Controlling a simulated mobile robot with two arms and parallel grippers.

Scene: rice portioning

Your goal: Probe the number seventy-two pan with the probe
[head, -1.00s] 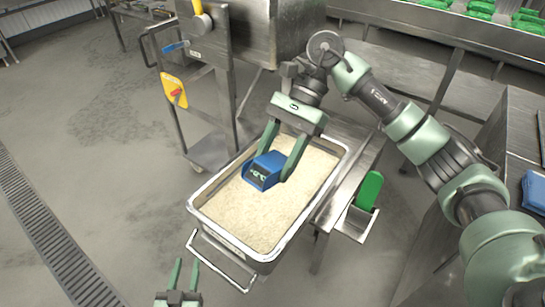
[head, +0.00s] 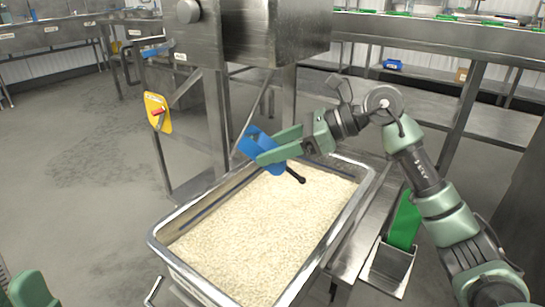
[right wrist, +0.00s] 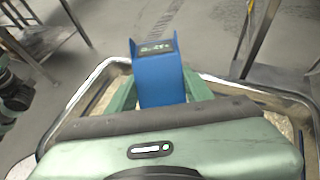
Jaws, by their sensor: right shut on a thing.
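A deep steel pan (head: 162,252) full of pale rice (head: 255,235) stands in the middle of the head view; I read no number on it. My right gripper (head: 262,157) is shut on the blue probe (head: 258,141) over the pan's far part. The probe is tilted, its thin dark stem pointing down to the right over the rice; I cannot tell whether the tip touches it. In the right wrist view the probe's blue body (right wrist: 160,80) sits between the green fingers, its small display facing up. My left gripper's fingers do not show, only a green part of my left arm at bottom left.
A steel machine frame with a yellow panel (head: 158,113) stands behind and left of the pan. A green item (head: 404,222) sits in a small steel holder (head: 388,268) right of the pan. Steel benches line the back. Floor at left is clear.

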